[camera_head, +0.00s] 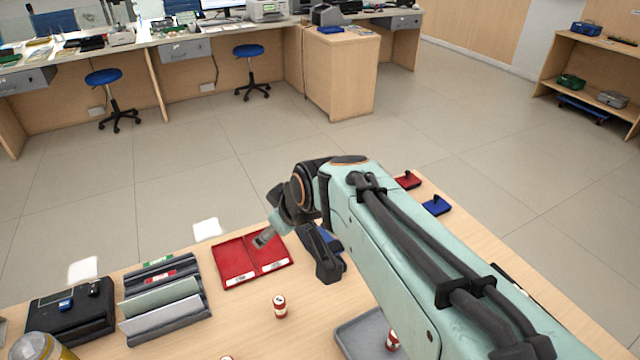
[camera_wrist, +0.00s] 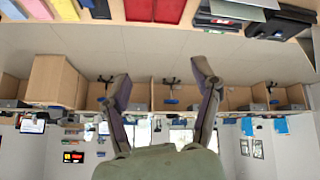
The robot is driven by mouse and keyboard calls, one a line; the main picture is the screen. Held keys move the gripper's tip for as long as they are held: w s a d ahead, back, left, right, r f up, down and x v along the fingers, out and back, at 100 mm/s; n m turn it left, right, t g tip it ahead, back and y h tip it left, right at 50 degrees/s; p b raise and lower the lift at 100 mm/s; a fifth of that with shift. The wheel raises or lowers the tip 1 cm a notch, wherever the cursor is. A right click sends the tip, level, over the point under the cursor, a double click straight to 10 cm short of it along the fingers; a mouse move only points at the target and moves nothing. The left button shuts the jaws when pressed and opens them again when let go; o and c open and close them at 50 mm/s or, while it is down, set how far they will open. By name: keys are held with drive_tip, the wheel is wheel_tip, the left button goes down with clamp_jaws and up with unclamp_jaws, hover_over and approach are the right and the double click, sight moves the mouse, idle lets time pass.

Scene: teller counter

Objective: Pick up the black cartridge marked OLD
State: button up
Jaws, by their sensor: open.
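No black cartridge with a readable OLD mark can be made out in either view; it may be hidden or too small to tell. My gripper (camera_wrist: 160,76) is open and empty in the wrist view, its two dark fingers apart with the room between them. In the head view my gripper (camera_head: 268,230) is partly hidden behind my arm, above the counter near the red tray. A black box (camera_head: 70,318) with small blue and black items on it sits at the counter's left. A dark object (camera_head: 322,265) lies beside a blue item, right of the tray.
The red two-part tray (camera_head: 237,262) also shows in the wrist view (camera_wrist: 168,10). A grey rack (camera_head: 165,300) stands left of it. Small red-and-white cylinders (camera_head: 280,306) stand nearer. Red (camera_head: 407,180) and blue (camera_head: 436,205) pads lie right. My arm hides part of the counter.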

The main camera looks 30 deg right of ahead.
drive_tip(key=w+d+f+m+h, duration=0.15)
drive_tip(key=w+d+f, duration=0.3)
drive_tip(key=d, duration=0.45)
drive_tip(key=w+d+f+m+h, duration=0.1)
drive_tip(key=w+d+f+m, duration=0.15)
drive_tip(key=d+f, duration=0.45)
drive_tip(key=s+d+f+m+g, duration=0.1)
drive_tip(key=s+d+f, duration=0.2)
drive_tip(key=d+f, duration=0.1)
drive_tip(key=s+d+f+m+g, duration=0.1)
drive_tip(key=s+d+f, duration=0.2)
drive_tip(key=d+f, duration=0.1)
drive_tip(key=s+d+f, duration=0.3)
drive_tip(key=d+f, duration=0.2)
drive_tip(key=shift+f+m+g+y, duration=0.1)
drive_tip(key=shift+m+g+y, duration=0.15)
drive_tip(key=shift+m+g, duration=0.15)
drive_tip(key=x, duration=0.5)
drive_tip(key=shift+w+f, duration=0.3)
drive_tip(key=shift+f, duration=0.3)
clamp_jaws()
